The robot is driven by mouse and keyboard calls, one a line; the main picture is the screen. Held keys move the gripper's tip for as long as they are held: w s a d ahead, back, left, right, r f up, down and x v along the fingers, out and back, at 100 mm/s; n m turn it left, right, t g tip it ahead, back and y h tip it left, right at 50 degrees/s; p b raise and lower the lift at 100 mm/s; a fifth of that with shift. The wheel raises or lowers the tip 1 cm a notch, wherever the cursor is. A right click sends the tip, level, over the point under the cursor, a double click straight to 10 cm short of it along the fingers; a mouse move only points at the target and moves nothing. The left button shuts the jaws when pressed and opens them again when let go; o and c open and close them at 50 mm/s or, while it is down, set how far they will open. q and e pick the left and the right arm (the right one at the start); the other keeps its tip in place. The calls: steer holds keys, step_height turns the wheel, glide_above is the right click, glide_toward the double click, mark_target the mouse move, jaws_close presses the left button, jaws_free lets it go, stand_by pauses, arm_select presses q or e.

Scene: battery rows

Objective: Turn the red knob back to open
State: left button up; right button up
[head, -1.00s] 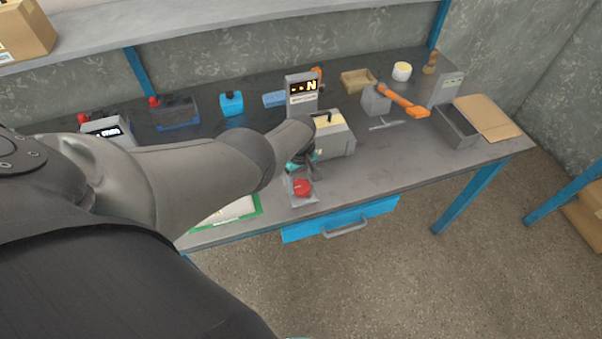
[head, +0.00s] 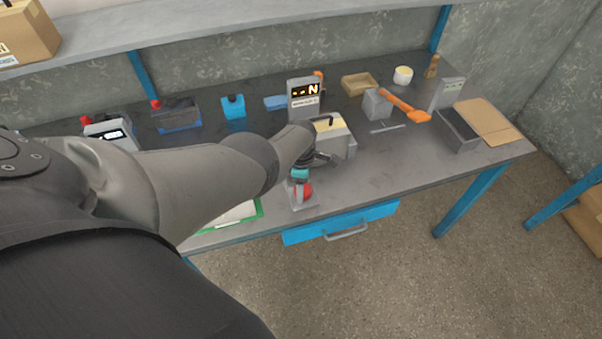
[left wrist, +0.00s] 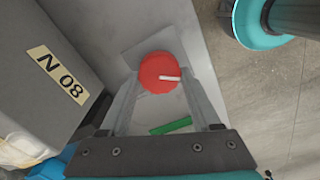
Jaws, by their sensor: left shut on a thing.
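The red knob (head: 304,193) sits on a small grey base (head: 303,205) near the front edge of the workbench. In the left wrist view the knob (left wrist: 160,72) is round, and its white pointer line points to the right. A green mark (left wrist: 171,126) shows on the plate below it. My left gripper (head: 300,182) reaches down onto the knob; in the left wrist view its fingers (left wrist: 163,80) stand on either side of the knob and are shut on it. The gripper hides part of the knob in the head view.
A grey unit (head: 336,137) stands close behind the knob; its side label reads N 08 (left wrist: 61,76) in the left wrist view. A display (head: 304,94) showing N stands behind it. A blue drawer (head: 340,222) is below the front edge. The right front bench is clear.

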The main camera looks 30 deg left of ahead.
arm_select(q)
steer(key=n, duration=0.6)
steer(key=shift+d+n, duration=0.1)
steer(key=shift+n, duration=0.2)
stand_by(0.4)
steer(key=o, duration=1.4)
steer(key=shift+s, duration=0.1)
steer(key=shift+r+p, duration=4.55)
steer(key=shift+r, duration=3.1)
